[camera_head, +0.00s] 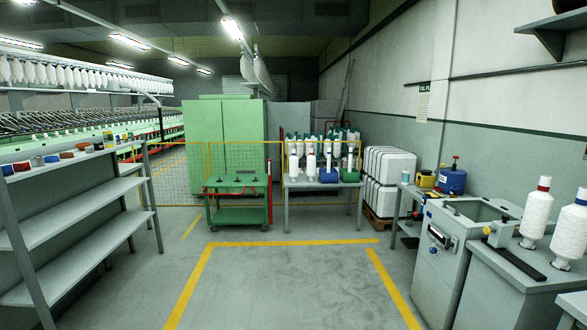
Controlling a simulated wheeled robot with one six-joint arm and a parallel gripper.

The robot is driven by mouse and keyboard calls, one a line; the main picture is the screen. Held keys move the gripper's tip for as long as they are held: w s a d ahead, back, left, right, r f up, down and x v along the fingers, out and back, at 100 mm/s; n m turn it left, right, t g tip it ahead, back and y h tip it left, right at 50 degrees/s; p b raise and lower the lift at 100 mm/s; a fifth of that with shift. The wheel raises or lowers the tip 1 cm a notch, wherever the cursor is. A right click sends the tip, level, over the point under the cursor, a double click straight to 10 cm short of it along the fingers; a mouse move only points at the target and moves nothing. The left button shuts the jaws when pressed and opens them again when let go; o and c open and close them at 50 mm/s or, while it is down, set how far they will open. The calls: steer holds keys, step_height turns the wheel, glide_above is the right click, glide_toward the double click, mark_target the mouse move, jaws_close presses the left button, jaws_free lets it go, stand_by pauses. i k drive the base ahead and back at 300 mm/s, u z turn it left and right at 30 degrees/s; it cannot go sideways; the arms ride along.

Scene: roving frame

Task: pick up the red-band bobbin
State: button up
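The red-band bobbin (537,215) is a white wound bobbin with a red band near its top. It stands upright at the right side, on the grey machine cabinet (510,268). A similar white bobbin with a blue band (570,236) stands to its right and is cut off by the picture edge. The two are close together; a small gap shows between them. My gripper is not in view.
Yellow floor lines (290,243) frame clear grey floor ahead. A green cart (238,190), a table (322,184) with white bobbins and wrapped white stacks (388,166) stand farther back. A blue can (452,181) sits at right.

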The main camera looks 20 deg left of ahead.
mark_target(311, 160)
steer(key=u, duration=0.6)
steer(key=i, duration=8.05)
steer(key=u, duration=2.5)
